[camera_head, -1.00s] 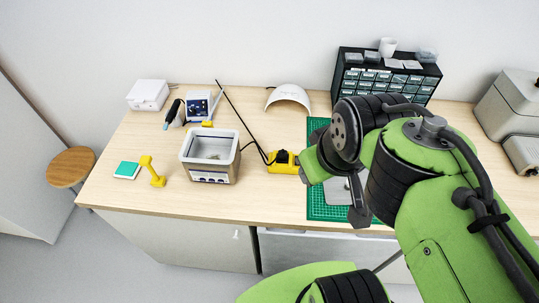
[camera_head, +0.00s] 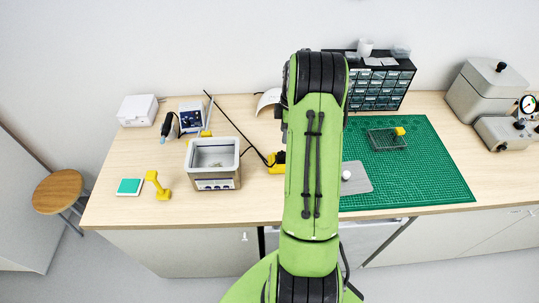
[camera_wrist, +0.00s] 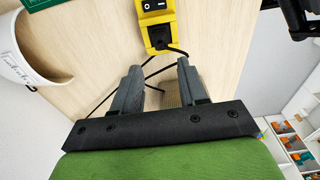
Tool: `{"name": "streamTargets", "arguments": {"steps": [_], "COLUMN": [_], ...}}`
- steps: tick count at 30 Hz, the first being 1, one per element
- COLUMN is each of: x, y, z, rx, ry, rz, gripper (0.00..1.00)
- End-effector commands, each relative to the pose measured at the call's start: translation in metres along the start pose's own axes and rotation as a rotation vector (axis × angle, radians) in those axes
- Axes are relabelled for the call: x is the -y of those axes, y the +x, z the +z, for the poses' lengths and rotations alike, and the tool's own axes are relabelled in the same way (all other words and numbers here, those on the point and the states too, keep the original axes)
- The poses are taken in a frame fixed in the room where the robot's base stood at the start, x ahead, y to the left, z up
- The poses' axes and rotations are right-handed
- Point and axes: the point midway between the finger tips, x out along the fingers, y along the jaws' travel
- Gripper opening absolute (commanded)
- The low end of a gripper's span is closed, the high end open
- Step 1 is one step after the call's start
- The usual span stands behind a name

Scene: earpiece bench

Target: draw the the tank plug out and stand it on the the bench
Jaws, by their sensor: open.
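In the wrist view, a black plug (camera_wrist: 160,36) sits in a yellow socket block (camera_wrist: 146,20) with a black rocker switch, and a black cable runs from it. The block also shows in the head view (camera_head: 276,167), partly hidden by my arm. The plug cannot be made out there. My gripper (camera_wrist: 160,68) is open and empty, its fingers pointing towards the plug but apart from it. In the head view the gripper is hidden behind my arm. The tank (camera_head: 212,160), a grey open box with a white rim, stands left of the block on the bench (camera_head: 155,214).
A white curved shade (camera_head: 266,99) stands behind the block. A green mat (camera_head: 425,165) with a wire basket (camera_head: 385,140) and a grey plate (camera_head: 357,177) lies to the right. A yellow stand (camera_head: 157,185) is at left. Bare bench shows in front of the tank.

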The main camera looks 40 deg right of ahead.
Motion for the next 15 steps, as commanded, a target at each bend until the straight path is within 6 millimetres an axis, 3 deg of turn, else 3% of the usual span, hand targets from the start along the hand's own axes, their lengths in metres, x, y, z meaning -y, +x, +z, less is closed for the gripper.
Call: {"name": "streamTargets", "arguments": {"steps": [15], "x": [0.001], "y": [0.083], "z": [-0.001], "rx": [0.0], "ry": [0.0], "rz": [-0.001], "gripper": [0.43]}}
